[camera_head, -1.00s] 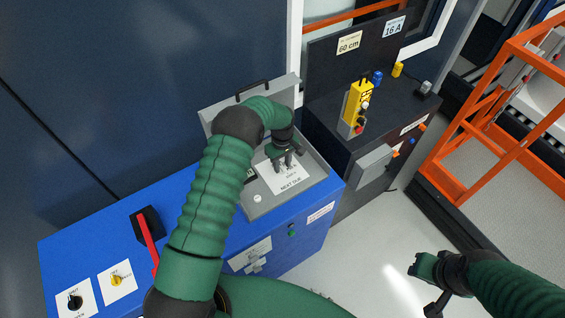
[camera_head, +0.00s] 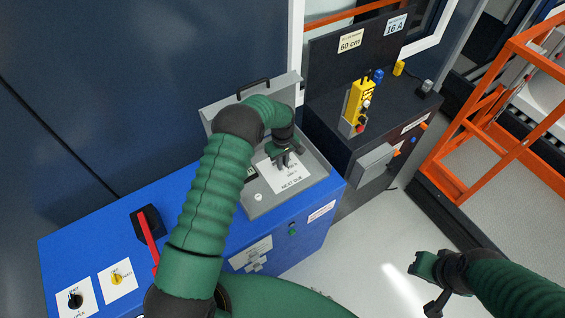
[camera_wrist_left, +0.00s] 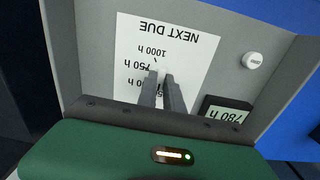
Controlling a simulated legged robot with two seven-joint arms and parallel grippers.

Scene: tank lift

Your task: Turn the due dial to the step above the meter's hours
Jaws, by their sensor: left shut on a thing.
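The due dial is a small pale knob (camera_wrist_left: 164,70) on a white card (camera_wrist_left: 190,40) marked NEXT DUE, upside down in the left wrist view. 1000 h and 750 h are legible on it; lower marks are partly hidden by my fingers. A short dark tick shows beside the knob toward 1000 h; I cannot tell the exact setting. The meter (camera_wrist_left: 228,112) reads 780 h. My left gripper (camera_head: 283,161) is shut on the knob; its fingers (camera_wrist_left: 163,85) also show in the left wrist view. My right gripper (camera_head: 422,266) hangs over the floor, away from the cabinet.
The grey box has its lid (camera_head: 230,95) raised behind the dial. A white button (camera_wrist_left: 254,60) sits beside the card. A red-handled switch (camera_head: 148,232) stands on the blue cabinet (camera_head: 190,205). A yellow pendant (camera_head: 360,100) stands on the dark bench at right.

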